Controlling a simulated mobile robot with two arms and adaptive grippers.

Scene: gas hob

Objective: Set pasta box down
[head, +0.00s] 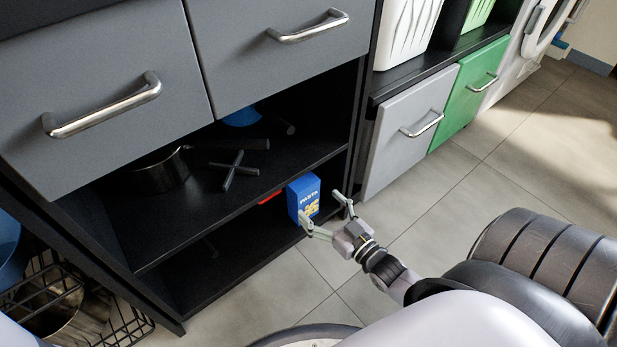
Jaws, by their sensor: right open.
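The blue pasta box (303,196) stands upright near the front edge at the right end of the lower shelf (225,270) of the dark cabinet. My right gripper (327,212) is open, its fingers spread in front of the box. One finger overlaps the box's lower part in the picture; I cannot tell whether it touches. My left gripper is not in view.
A dark pot (160,176) and a black cross-shaped trivet (234,169) are on the shelf above. A red item (269,197) lies behind the box. A wire basket (75,300) stands at the lower left. The tiled floor (420,215) right of the cabinet is clear.

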